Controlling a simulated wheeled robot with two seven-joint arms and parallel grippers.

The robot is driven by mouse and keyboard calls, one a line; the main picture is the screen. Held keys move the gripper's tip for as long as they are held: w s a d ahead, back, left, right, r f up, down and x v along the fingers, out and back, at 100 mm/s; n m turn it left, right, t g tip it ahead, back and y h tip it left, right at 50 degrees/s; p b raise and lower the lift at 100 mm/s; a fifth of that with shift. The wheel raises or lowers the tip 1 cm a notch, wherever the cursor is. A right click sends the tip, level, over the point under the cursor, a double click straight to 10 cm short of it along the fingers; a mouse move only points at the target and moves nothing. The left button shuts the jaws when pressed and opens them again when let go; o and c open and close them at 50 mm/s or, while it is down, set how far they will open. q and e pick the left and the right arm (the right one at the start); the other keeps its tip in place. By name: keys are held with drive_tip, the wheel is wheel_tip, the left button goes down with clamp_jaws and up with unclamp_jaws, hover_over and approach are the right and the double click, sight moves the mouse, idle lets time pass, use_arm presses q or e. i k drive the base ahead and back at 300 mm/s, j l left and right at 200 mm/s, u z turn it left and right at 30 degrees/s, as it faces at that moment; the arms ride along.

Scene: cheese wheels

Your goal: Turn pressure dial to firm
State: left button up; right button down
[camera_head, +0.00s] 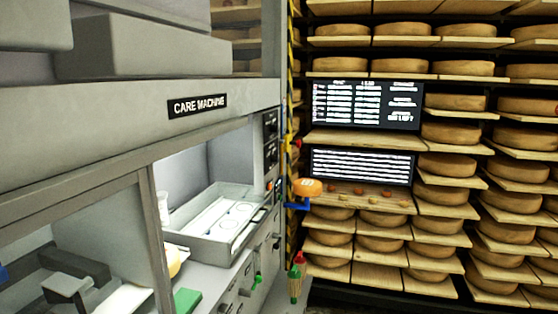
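The grey machine labelled "CARE MACHINE" (197,106) fills the left side of the head view. A narrow dark control panel (270,140) runs down its right edge, with small markings too fine to read. Several small knobs or handles sit on the lower front, among them one with a green grip (257,280). I cannot tell which of these controls is the pressure dial, and no "firm" mark is readable. Neither of my grippers can be made out in this view.
A metal tray (190,241) sits in the machine's open bay. An orange wheel (307,187) rests on a blue holder at the machine's right edge. Red and green bottle-like items (296,278) are below it. Shelves of cheese wheels (456,102) and two dark screens (366,105) stand behind.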

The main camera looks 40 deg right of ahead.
sight(274, 158)
drive_tip(key=i+l, duration=0.1)
drive_tip(key=l, duration=0.25)
drive_tip(key=i+l, duration=0.15)
drive_tip(key=l, duration=0.2)
drive_tip(key=i+l, duration=0.1)
drive_tip(key=l, duration=0.25)
drive_tip(key=i+l, duration=0.15)
drive_tip(key=l, duration=0.25)
drive_tip(key=i+l, duration=0.1)
drive_tip(key=l, duration=0.25)
drive_tip(key=i+l, duration=0.15)
drive_tip(key=l, duration=0.2)
drive_tip(key=u, duration=0.05)
